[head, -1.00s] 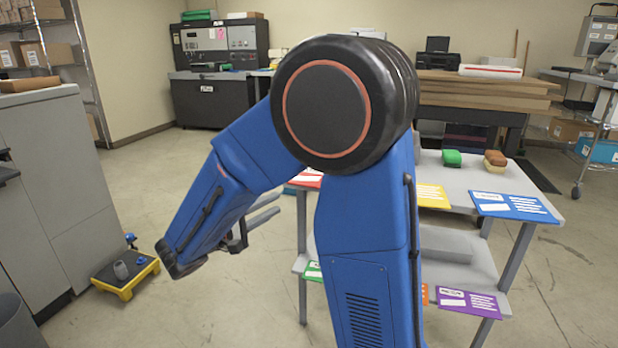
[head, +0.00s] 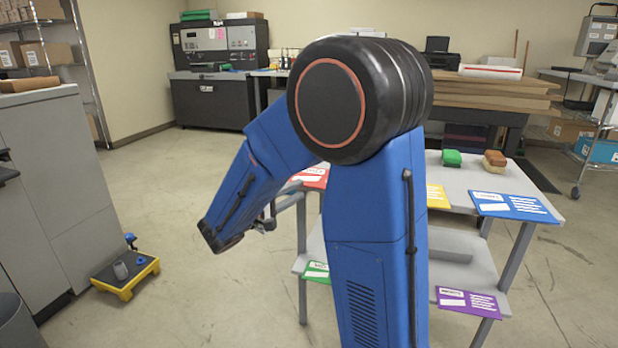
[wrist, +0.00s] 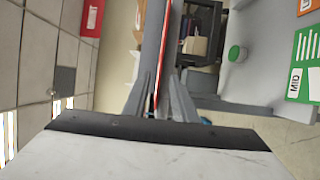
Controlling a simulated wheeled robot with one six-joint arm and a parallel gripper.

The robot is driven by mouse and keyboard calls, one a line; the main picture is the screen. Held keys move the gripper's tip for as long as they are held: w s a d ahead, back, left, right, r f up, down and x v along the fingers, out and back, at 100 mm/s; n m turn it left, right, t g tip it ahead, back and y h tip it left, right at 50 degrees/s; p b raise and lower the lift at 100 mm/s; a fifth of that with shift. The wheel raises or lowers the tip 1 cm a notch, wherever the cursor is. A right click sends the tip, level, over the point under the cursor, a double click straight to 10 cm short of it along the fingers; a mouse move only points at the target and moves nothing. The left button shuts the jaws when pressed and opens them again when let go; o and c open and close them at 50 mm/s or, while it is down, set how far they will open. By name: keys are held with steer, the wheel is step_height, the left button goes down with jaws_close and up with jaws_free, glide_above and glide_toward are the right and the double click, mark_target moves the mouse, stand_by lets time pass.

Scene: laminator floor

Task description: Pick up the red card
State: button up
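The red card (head: 313,177) lies at the front left edge of the upper shelf of the grey stand, partly hidden behind my arm in the head view. In the wrist view the red card (wrist: 166,50) shows nearly edge-on as a thin red and white strip. My gripper (wrist: 160,82) has a finger on each side of this strip, with a gap still showing beside it, so it looks open around the card's edge. In the head view my gripper (head: 282,205) is at the stand's left front, mostly hidden by my arm.
A yellow-edged platform (head: 125,275) stands on the floor at left, by a grey cabinet. Floor between is clear.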

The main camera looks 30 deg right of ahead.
steer(key=shift+x, duration=1.15)
jaws_close()
